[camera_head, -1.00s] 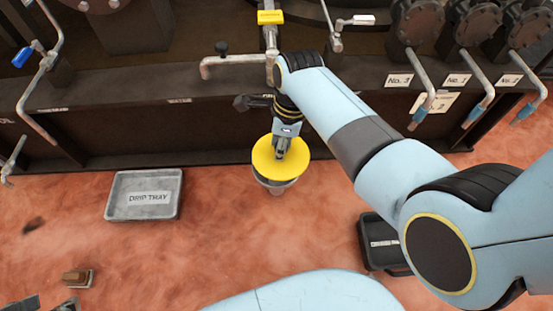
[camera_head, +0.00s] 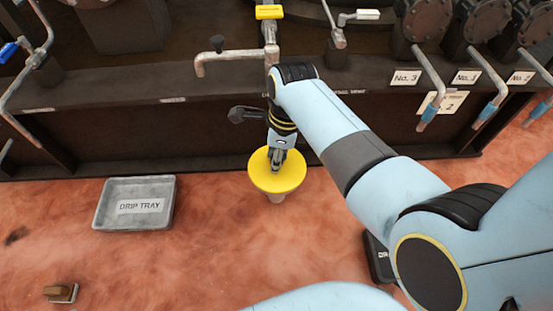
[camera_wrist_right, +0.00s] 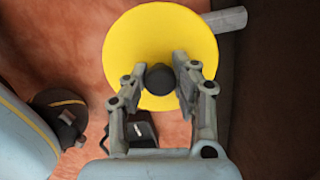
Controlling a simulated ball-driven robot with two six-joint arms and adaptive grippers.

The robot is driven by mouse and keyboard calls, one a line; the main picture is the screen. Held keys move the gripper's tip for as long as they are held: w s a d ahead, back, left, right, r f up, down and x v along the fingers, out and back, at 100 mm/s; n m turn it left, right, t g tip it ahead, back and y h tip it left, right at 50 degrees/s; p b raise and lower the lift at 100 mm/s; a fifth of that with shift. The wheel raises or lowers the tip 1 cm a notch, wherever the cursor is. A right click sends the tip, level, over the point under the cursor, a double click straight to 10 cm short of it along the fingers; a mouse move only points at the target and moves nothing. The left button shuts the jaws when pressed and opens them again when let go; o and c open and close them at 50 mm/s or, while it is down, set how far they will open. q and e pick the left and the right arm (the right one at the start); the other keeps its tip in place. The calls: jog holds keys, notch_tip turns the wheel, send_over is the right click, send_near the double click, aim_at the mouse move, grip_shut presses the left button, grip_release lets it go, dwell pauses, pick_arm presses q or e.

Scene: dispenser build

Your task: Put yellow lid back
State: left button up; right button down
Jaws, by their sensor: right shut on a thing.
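The yellow lid (camera_head: 290,180) is a round disc with a dark knob (camera_wrist_right: 160,78) in its middle. My right gripper (camera_head: 276,160) points down on it in the head view. In the right wrist view the two fingers of this gripper (camera_wrist_right: 163,75) stand on either side of the knob and hold the lid. My left gripper is not in view.
The grey drip tray (camera_head: 103,207) lies on the reddish floor to the left. A small brown block (camera_head: 61,293) lies at the lower left. The dark machine front (camera_head: 200,135), with pipes and taps, stands behind the lid. A dark tray (camera_head: 378,258) is partly hidden by my right arm.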

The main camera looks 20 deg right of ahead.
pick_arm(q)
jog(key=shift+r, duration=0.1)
pick_arm(e)
jog(key=shift+f, duration=0.3)
jog(key=c, duration=1.1)
grip_release()
jog(key=shift+o, duration=0.2)
jog(key=shift+r+p, duration=0.35)
jog(key=shift+r, duration=0.45)
jog(key=r+p, duration=0.2)
jog(key=r, duration=0.1)
jog(key=r+p, duration=0.1)
jog(key=shift+d+r, duration=0.25)
jog(key=shift+r, duration=0.05)
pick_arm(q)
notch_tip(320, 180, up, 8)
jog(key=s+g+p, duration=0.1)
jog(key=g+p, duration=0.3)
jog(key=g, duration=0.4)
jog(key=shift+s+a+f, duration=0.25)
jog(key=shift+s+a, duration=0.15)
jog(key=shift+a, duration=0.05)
pick_arm(e)
notch_tip(320, 180, up, 6)
jog(key=shift+s+d+r, duration=0.15)
jog(key=shift+s+d, duration=0.15)
jog(key=shift+d, duration=0.1)
